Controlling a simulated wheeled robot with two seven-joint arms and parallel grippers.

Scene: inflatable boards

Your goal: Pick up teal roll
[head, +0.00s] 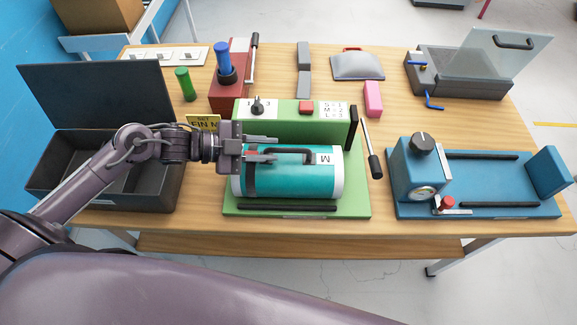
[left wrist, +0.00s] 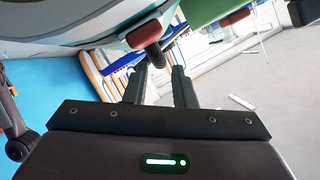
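The teal roll (head: 300,182) has white ends, dark straps and a black carry handle (head: 295,152) on top. It lies on its side on the green machine (head: 357,207), in front of the machine's upright panel. My left gripper (head: 277,148) is at the roll's upper left, its fingers level with the handle and pointing right. The fingers are apart with nothing clearly between them. In the left wrist view, the two fingers (left wrist: 158,75) are spread, and the roll (left wrist: 60,48) fills the upper left. I cannot tell whether the fingers touch the handle. My right gripper is out of view.
An open dark case (head: 110,200) stands left, under my left forearm. A blue machine (head: 475,183) with a dial and gauge stands right. A black-gripped lever (head: 375,165) is right of the roll. Behind are a red machine (head: 228,97) and a grey box with clear lid (head: 465,80).

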